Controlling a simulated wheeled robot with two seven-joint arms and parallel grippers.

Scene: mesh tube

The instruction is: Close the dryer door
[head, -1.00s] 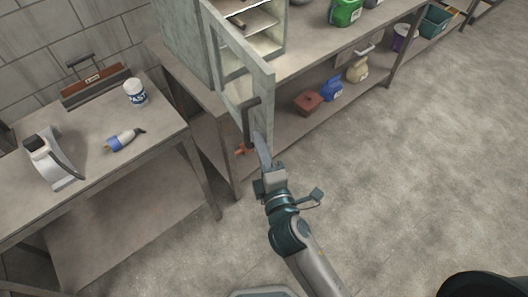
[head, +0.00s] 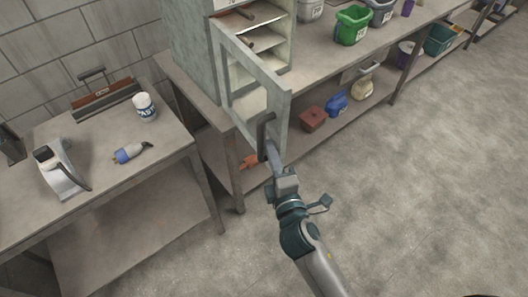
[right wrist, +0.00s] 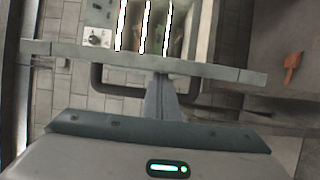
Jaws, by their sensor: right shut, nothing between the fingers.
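The dryer (head: 193,50) is a grey cabinet with lit shelves inside, standing on a workbench at the top of the head view. Its framed door (head: 282,112) stands wide open toward me, with a dark bar handle (head: 264,133) on its outer side. My right gripper (head: 272,150) is shut and empty, its fingertips at the handle's lower part. In the right wrist view the fingers (right wrist: 160,82) reach the door's edge, beside the dark handle (right wrist: 97,84); I cannot tell whether they touch. My left gripper is not in view.
Green and grey bins (head: 352,25) stand on the bench right of the dryer. The lower shelf holds a red box (head: 312,118). The floor at right is clear.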

